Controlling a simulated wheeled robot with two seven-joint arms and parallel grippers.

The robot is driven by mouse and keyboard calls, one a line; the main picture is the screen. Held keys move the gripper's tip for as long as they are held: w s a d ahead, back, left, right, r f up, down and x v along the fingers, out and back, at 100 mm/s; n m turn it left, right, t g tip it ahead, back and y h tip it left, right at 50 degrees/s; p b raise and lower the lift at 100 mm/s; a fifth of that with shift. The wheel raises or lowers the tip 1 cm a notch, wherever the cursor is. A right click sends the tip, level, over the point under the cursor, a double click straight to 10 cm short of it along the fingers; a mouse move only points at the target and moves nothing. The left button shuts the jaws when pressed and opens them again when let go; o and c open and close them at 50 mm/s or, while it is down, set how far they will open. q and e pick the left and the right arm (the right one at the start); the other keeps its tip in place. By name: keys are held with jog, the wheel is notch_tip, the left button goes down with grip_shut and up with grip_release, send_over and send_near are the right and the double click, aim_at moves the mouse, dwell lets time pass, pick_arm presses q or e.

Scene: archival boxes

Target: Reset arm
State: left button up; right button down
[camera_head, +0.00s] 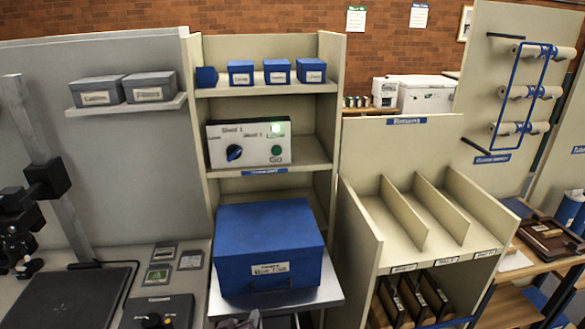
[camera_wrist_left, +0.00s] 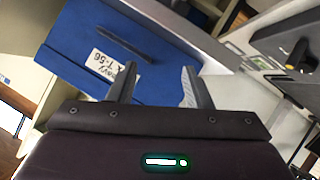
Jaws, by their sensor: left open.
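My left gripper (camera_head: 240,320) shows only in part at the bottom edge of the head view, just in front of the large blue box (camera_head: 268,245). In the left wrist view my left gripper (camera_wrist_left: 160,82) has its two fingers apart with nothing between them. The blue box (camera_wrist_left: 105,45) lies beyond the fingers there, with its white label and dark handle facing me. I cannot tell a gap or contact between fingers and box. My right gripper is in neither view.
The box sits on a grey shelf (camera_head: 327,292) below a control panel (camera_head: 248,144) with a lit green lamp. Small blue boxes (camera_head: 277,71) stand above. A divided rack (camera_head: 403,215) is at right; a camera-stand bench (camera_head: 75,300) at left.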

pick_arm(q)
jog(key=s+a+r+m+g, duration=0.1)
jog(key=s+a+m+g, duration=0.15)
jog(key=s, duration=0.45)
jog(key=s+a+r+m+g, duration=0.2)
jog(key=s+g, duration=0.2)
jog(key=s, duration=0.4)
jog(key=s+a+r+m+g, duration=0.1)
jog(key=s+a+m+g, duration=0.15)
jog(key=s, duration=0.45)
notch_tip(320, 180, down, 30)
jog(key=s+g, duration=0.1)
jog(key=s, duration=0.1)
jog(key=s+a+f+g+y, duration=0.1)
jog(key=s+a+f, duration=0.2)
jog(key=s+f, duration=1.5)
jog(key=shift+s+f+m+g, duration=0.2)
jog(key=shift+s+m+g, duration=0.15)
jog(key=shift+s, duration=0.4)
